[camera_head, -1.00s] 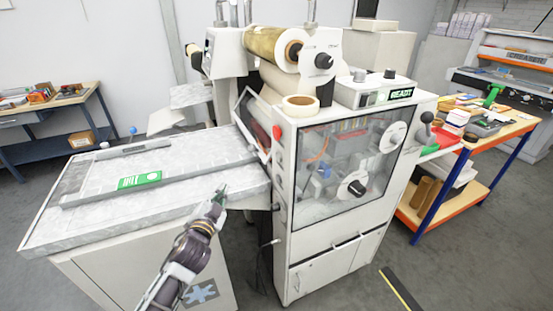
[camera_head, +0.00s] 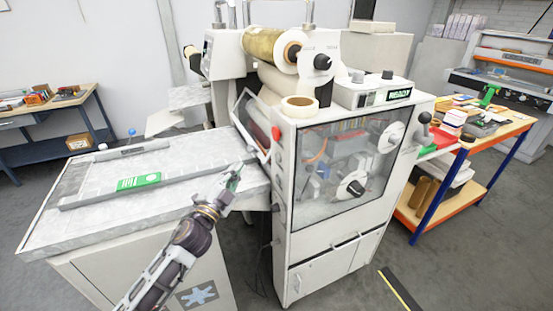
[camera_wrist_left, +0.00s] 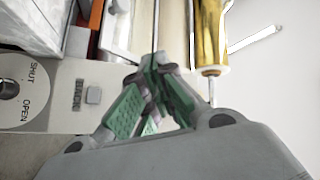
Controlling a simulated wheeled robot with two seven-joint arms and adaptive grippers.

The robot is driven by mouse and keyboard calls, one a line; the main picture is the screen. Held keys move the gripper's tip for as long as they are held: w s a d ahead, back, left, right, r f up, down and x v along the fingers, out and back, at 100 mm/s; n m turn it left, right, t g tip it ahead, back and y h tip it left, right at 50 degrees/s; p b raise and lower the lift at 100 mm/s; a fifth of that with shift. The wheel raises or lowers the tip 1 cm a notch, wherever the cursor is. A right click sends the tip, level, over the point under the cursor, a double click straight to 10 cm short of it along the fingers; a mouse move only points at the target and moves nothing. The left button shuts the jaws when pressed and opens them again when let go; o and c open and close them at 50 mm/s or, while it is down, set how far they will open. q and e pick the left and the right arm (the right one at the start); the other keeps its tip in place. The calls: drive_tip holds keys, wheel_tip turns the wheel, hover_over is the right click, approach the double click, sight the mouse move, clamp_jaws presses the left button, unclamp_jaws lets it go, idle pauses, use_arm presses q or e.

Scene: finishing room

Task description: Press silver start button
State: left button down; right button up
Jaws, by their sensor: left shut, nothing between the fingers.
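The laminating machine (camera_head: 330,240) has a narrow front panel with a red button (camera_head: 276,134) and small grey controls (camera_head: 278,170) below it. I cannot tell at this size which control is the silver start button. My left gripper (camera_head: 235,172) is shut and empty, above the right end of the feed table and left of this panel, apart from it. In the left wrist view its green fingers (camera_wrist_left: 157,68) come together at the tips.
The grey feed table (camera_head: 90,215) carries a guide bar with a green label (camera_head: 139,181). A tape roll (camera_head: 300,106) and a READY display (camera_head: 400,94) sit on top of the machine. A gold film roll (camera_head: 268,42) is above. A cluttered bench (camera_head: 520,125) stands right.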

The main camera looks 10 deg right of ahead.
sight(278, 158)
use_arm(q)
drive_tip(key=shift+d, duration=0.15)
use_arm(e)
drive_tip(key=shift+a, duration=0.15)
use_arm(q)
drive_tip(key=w+d+b, duration=0.1)
drive_tip(key=w+d, duration=0.1)
drive_tip(key=d, duration=0.6)
drive_tip(key=shift+w, duration=0.35)
use_arm(e)
drive_tip(key=shift+w+d+f, duration=0.25)
drive_tip(key=shift+d+f, duration=0.05)
drive_tip(key=shift+f, duration=0.25)
drive_tip(key=shift+a, duration=0.15)
drive_tip(key=shift+s, duration=0.15)
idle(0.5)
